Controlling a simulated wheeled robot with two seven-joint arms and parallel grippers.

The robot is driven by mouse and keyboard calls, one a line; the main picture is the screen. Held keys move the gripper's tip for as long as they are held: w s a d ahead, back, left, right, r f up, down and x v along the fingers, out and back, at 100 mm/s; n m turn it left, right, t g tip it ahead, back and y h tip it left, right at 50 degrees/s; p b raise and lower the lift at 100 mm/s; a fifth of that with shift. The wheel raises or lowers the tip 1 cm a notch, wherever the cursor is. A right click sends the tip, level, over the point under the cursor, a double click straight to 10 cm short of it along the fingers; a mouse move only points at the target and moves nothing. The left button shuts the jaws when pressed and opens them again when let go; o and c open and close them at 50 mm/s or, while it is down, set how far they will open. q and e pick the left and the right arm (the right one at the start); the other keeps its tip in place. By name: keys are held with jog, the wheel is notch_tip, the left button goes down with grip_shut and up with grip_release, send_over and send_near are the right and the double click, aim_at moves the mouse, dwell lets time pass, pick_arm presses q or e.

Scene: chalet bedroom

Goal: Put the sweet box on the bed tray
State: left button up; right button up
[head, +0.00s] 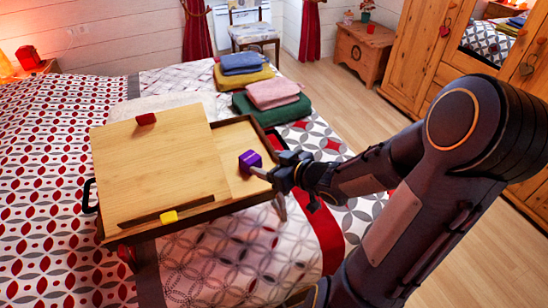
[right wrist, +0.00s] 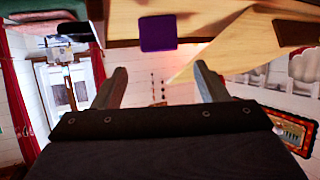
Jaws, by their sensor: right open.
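A small purple box (head: 250,160), which I take for the sweet box, rests on the right-hand, low part of the wooden bed tray (head: 206,207). The tray stands on the bed, with a raised light-wood board over its left and middle. My right gripper (head: 262,173) reaches in from the right, with its fingertips close to the box. In the right wrist view the box (right wrist: 158,32) shows beyond the open fingers (right wrist: 160,72), lined up between them. I cannot tell whether a finger touches it. My left gripper is out of view.
A small red block (head: 146,119) and a yellow block (head: 169,216) sit at the board's edges. Folded blue, yellow, pink (head: 273,93) and green cloths lie behind the tray. A chair (head: 252,28), chest (head: 364,52) and wardrobe (head: 440,60) stand farther back.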

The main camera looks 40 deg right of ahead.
jog(key=shift+s+d+r, duration=0.15)
jog(key=shift+s+r, duration=0.2)
jog(key=shift+s, duration=0.3)
jog(key=shift+s+d+r+g+h, duration=0.1)
jog(key=shift+d+r+g+h, duration=0.15)
jog(key=shift+h, duration=0.45)
jog(key=s+a+r+m+g+y+p, duration=0.1)
jog(key=s+a+r+g+p, duration=0.1)
jog(key=s+a, duration=0.4)
jog(key=s+a+r+m+g+y+p, duration=0.2)
jog(key=s+a+r+g, duration=0.3)
jog(key=s, duration=0.6)
jog(key=shift+s+a, duration=0.25)
jog(key=shift+a, duration=0.6)
